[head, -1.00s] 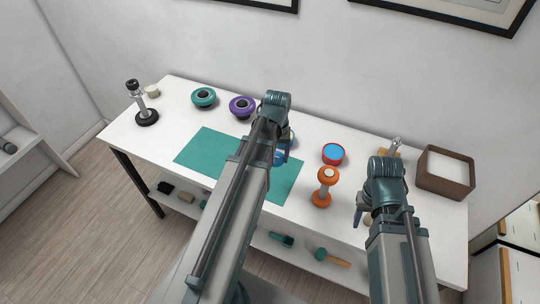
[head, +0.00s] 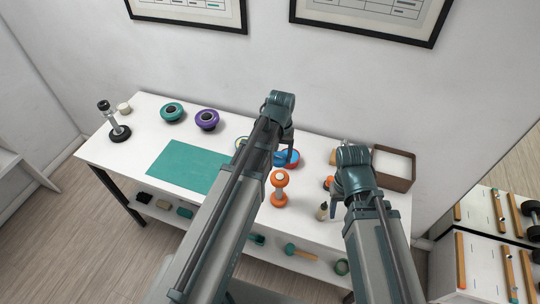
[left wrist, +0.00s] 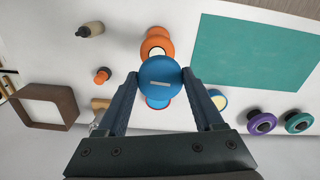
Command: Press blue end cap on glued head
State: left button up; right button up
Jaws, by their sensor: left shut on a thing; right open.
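The blue end cap (left wrist: 160,82) is between the fingertips of my left gripper (left wrist: 160,85), which is shut on it. In the head view my left gripper (head: 282,158) hangs over the table, and the arm hides part of it. The orange dumbbell (head: 279,187) stands upright on the table, with a pale round spot on its top head. It also shows in the left wrist view (left wrist: 157,40), just beyond the cap, partly covered by it; I see the cap apart from the head in the head view. My right gripper (head: 336,203) is open and empty at the right.
A red dish with blue inside (head: 293,158) is beside the left gripper. A small bottle (head: 322,211) and a brown tray (head: 394,168) lie to the right. The teal mat (head: 188,167), a purple ring (head: 207,119) and a teal ring (head: 171,112) are left. The mat is bare.

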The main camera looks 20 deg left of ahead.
aim_at(280, 177)
pick_arm(q)
jog(key=shift+d+r, duration=0.15)
jog(key=shift+d, duration=0.15)
notch_tip(280, 177, down, 8)
jog(key=b, duration=0.8)
jog(key=shift+f, duration=0.25)
dwell(0.6)
dwell(0.3)
jog(key=o, duration=1.4)
jog(key=shift+c, duration=0.2)
jog(key=shift+r, duration=0.1)
